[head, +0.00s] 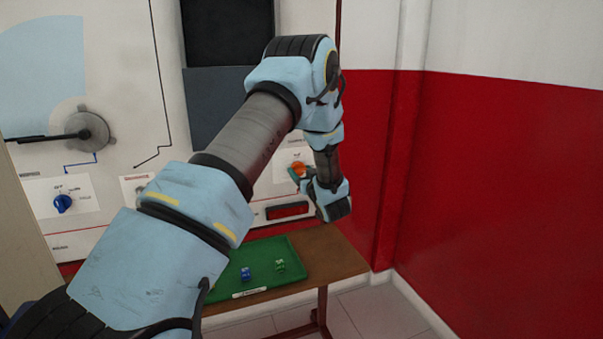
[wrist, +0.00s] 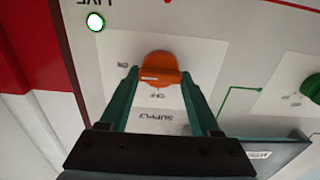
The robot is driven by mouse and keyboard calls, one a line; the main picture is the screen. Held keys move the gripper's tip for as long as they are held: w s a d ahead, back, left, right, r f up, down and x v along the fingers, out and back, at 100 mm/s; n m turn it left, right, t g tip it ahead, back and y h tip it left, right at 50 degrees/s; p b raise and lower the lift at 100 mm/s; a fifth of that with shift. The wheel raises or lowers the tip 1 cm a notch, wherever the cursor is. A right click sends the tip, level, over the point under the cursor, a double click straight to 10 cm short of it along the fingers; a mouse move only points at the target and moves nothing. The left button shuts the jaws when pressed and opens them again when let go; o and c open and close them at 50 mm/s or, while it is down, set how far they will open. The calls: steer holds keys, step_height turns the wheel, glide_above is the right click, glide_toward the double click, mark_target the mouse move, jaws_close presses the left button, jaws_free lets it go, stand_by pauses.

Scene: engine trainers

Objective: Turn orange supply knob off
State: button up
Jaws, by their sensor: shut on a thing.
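The orange supply knob (head: 298,168) is on the white panel in the head view, just beyond my gripper (head: 297,175). In the wrist view the orange knob (wrist: 160,68) is between the two green fingertips of my gripper (wrist: 160,78). The fingers are shut on the knob from both sides. The white label plate (wrist: 155,115) around it reads SUPPLY, with ON and OFF marks, upside down in this view. Part of the knob's face is hidden by the fingers in the head view.
A lit lamp marked LIVE (wrist: 95,21) and a green knob (wrist: 313,87) are near the supply plate. A blue knob (head: 63,203) is at the panel's left. A green tray (head: 222,285) with small blue and green pieces lies below. A red wall (head: 490,180) stands right.

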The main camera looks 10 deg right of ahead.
steer(key=shift+f+b, duration=0.15)
steer(key=shift+b, duration=0.35)
steer(key=shift+f+n+b, duration=0.15)
steer(key=shift+n+b, duration=0.55)
steer(key=shift+b, duration=0.35)
steer(key=n+b, duration=0.2)
steer(key=b, duration=0.2)
steer(key=shift+a+f+b, duration=0.1)
steer(key=shift+f+b, duration=0.05)
steer(key=shift+b, duration=0.15)
steer(key=n+b, duration=1.4)
steer(key=b, duration=0.9)
steer(key=shift+a, duration=0.15)
steer(key=shift+r+n, duration=0.2)
steer(key=shift+n, duration=0.1)
